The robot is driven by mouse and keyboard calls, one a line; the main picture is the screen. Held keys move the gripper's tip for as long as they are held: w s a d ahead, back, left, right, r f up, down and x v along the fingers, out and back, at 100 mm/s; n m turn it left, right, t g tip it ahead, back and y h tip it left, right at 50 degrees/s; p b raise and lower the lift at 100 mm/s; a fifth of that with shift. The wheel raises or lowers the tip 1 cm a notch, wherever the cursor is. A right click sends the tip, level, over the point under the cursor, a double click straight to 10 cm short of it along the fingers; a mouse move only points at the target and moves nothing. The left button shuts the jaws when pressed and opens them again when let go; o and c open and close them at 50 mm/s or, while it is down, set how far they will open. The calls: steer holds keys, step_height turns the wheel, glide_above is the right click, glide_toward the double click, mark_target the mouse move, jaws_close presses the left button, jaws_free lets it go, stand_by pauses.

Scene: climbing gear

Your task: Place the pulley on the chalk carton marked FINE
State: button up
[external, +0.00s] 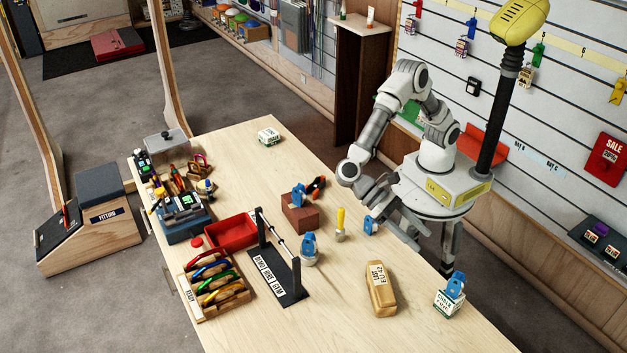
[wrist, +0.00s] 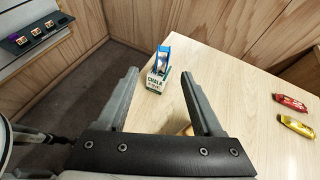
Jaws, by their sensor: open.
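A blue pulley (external: 456,284) stands on a white and green chalk carton (external: 446,304) near the table's right end. In the wrist view the pulley (wrist: 164,56) sits upright on the carton (wrist: 156,82), which reads CHALK; the smaller word under it is too blurred to read surely. My gripper (external: 414,231) is open and empty above the table edge, apart from both. In the wrist view its fingers (wrist: 160,74) frame the carton and pulley, which stand beyond them. Another white and green carton (external: 269,136) lies at the far end, its label unreadable.
A tan block (external: 380,289) lies left of the chalk carton. A black rack (external: 277,276) and red tray (external: 231,232) stand farther left.

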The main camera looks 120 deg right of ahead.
steer(key=s+d+r+n+t+h, duration=0.1)
steer(key=s+d+n+t+h, duration=0.2)
steer(key=s+d, duration=0.4)
steer(key=s+d+r+n+t+h, duration=0.2)
steer(key=s+d+n+t+h, duration=0.2)
steer(key=d, duration=1.1)
steer(key=s+d+r+n+t+h, duration=0.1)
steer(key=s+d+n+t+h, duration=0.2)
steer(key=s+d, duration=0.7)
steer(key=d+n+h, duration=0.2)
steer(key=n, duration=0.1)
steer(key=shift+s+r, duration=0.2)
steer(key=shift+s, duration=0.15)
steer(key=shift+r, duration=0.25)
